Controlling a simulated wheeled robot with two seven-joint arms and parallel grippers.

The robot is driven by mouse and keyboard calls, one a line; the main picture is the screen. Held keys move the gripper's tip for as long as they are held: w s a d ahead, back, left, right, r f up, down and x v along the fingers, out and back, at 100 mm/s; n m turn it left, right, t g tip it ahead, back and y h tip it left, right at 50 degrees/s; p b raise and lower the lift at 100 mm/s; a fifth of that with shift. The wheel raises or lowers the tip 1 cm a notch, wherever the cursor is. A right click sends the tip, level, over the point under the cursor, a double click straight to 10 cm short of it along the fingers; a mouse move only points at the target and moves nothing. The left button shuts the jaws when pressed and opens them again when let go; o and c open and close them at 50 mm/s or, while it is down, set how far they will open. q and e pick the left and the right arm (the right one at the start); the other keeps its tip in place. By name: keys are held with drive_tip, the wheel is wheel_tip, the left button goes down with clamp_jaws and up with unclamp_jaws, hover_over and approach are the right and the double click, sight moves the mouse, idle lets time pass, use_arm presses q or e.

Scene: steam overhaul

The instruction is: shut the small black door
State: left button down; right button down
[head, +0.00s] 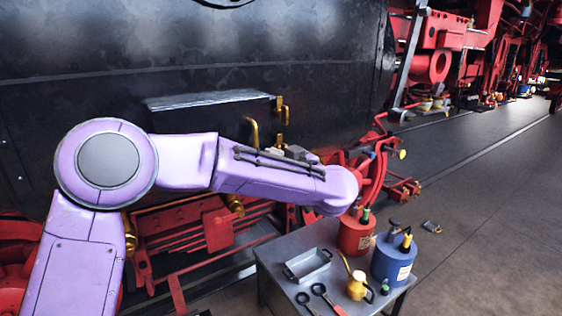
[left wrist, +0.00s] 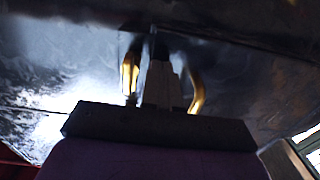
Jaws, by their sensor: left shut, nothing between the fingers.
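The small black door appears to be the dark panel (head: 205,119) under a pale metal ledge (head: 210,99) on the engine's black side. My arm hides its lower part, and I cannot tell how far it stands open. A curved brass handle (head: 251,132) and a brass fitting (head: 281,110) sit near its right end. My left gripper (head: 290,152) is shut and empty just below these brass parts. In the left wrist view, its closed fingers (left wrist: 161,82) point at the dark metal between two brass pieces. Contact cannot be made out. My right gripper is out of view.
A grey table (head: 282,265) at the lower right holds a tray (head: 308,264), a red can (head: 355,234), a blue can (head: 393,262), a yellow oil can (head: 357,286) and tools. Red pipes (head: 378,170) stand behind it. The floor (head: 490,220) at right is mostly clear.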

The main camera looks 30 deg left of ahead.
use_arm(q)
drive_tip(key=b+v, duration=0.3)
drive_tip(key=v, duration=1)
drive_tip(key=shift+s, duration=0.25)
